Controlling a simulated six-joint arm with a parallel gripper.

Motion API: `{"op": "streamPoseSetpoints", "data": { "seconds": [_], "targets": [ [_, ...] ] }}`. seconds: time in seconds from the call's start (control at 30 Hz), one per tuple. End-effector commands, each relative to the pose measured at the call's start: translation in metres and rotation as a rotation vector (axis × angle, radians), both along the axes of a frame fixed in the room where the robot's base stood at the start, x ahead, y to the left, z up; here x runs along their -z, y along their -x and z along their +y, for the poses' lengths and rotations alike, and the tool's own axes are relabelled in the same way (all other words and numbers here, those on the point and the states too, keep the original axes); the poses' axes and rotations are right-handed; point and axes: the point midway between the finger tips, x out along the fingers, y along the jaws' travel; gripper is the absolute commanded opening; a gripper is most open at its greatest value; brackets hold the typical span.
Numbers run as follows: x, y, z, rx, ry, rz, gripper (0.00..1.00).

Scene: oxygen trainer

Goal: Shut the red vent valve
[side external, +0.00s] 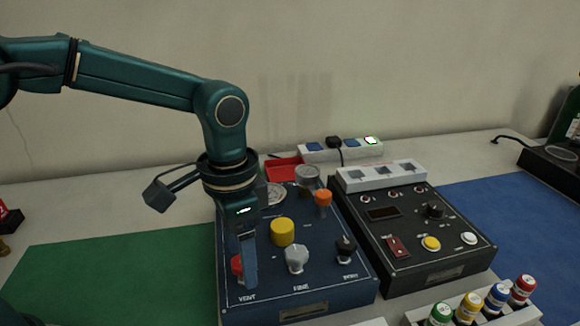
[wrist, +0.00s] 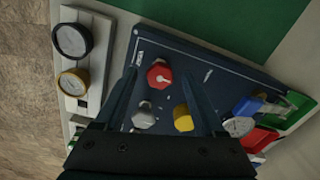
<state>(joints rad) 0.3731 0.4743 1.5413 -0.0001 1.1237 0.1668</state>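The red vent valve (side external: 237,265) is a knob at the front left of the dark blue panel (side external: 330,295), above the word VENT. In the side external view my gripper (side external: 249,282) points down at it, and a finger hides part of the knob. In the wrist view the red valve (wrist: 160,74) shows between the tips of my gripper (wrist: 159,73). The fingers are apart, with a gap on each side of the knob, so the gripper is open. I cannot tell how far the fingertips are above the panel.
A yellow knob (side external: 282,232), a grey knob (side external: 296,259), a black knob (side external: 346,247) and an orange-topped part (side external: 323,198) stand on the same panel. A black control box (side external: 440,255) is to the right. Coloured bottles (side external: 470,306) stand at front right. The green mat (side external: 120,275) is clear.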

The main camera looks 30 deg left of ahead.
Motion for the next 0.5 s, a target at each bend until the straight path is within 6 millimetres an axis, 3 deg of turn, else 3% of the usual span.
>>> {"op": "streamPoseSetpoints", "data": {
  "seconds": [0.27, 0.5],
  "targets": [
    [-0.002, 0.0, 0.0, -0.001, 0.0, 0.0, 0.71],
    [-0.031, -0.001, 0.0, -0.001, 0.001, -0.004, 0.71]
  ]
}}
